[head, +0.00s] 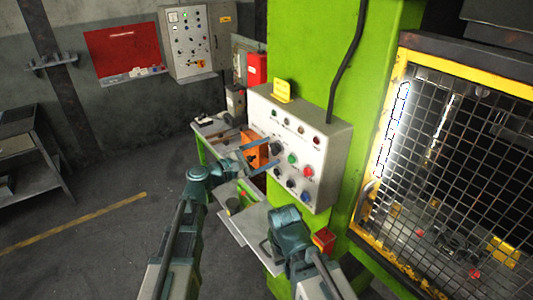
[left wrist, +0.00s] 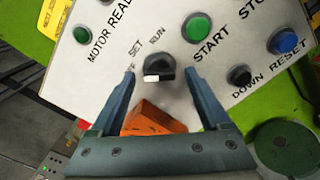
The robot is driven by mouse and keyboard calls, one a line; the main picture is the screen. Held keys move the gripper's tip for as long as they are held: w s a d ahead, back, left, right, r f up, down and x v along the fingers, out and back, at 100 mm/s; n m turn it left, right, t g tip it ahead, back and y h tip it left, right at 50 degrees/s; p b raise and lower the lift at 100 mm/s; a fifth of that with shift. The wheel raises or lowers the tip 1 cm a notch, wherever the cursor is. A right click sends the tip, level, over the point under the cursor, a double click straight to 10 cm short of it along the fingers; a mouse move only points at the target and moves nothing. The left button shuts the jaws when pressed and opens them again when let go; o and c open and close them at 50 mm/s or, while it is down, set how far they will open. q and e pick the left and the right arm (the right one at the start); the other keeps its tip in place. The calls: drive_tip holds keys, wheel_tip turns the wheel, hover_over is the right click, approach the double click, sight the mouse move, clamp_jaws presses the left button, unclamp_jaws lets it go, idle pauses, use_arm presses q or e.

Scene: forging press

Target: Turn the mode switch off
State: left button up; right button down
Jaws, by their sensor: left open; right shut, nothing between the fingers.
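The mode switch is a black rotary knob (left wrist: 159,65) with a white mark on its near edge. SET and RUN are printed beside it; another label is partly hidden by a finger. It sits on the light grey control panel (head: 330,142). My left gripper (head: 273,152) is open in front of the panel at the switch. In the left wrist view, its fingers (left wrist: 160,75) stand on either side of the knob with gaps; contact with the panel cannot be told. My right gripper (head: 269,250) is shut and empty, low in front of the panel.
A green start button (left wrist: 197,27), a blue reset button (left wrist: 286,41) and a black down button (left wrist: 240,75) are near the switch. A yellow-framed mesh guard (head: 395,150) stands right of the green column (head: 380,50). A grey shelf (head: 236,226) juts out below the panel.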

use_arm(q)
drive_tip(key=v, duration=1.3)
drive_tip(key=shift+s+a, duration=0.25)
drive_tip(key=shift+a, duration=0.1)
drive_tip(key=s+d+f+m+g+y+b, duration=0.2)
drive_tip(key=s+d+f+m+g+b, duration=0.15)
drive_tip(key=f, duration=0.45)
drive_tip(key=s+d+f+m+g+y+b, duration=0.1)
drive_tip(key=s+d+f+m+g+b, duration=0.2)
drive_tip(key=f, duration=0.4)
drive_tip(key=s+d+f+m+g+y+b, duration=0.25)
drive_tip(key=d+f+m, duration=0.2)
drive_tip(key=f, duration=0.35)
drive_tip(key=s+a+f+m+g+y+b, duration=0.1)
drive_tip(key=s+a+f+m+y+b, duration=0.1)
drive_tip(key=f, duration=0.5)
drive_tip(key=s+a+f+m+y+b, duration=0.3)
drive_tip(key=s+f+m+y+b, duration=0.1)
drive_tip(key=s+f+m+y, duration=0.3)
drive_tip(key=shift+f+g+y, duration=0.2)
drive_tip(key=shift+g+y, duration=0.2)
drive_tip(key=shift+y, duration=0.35)
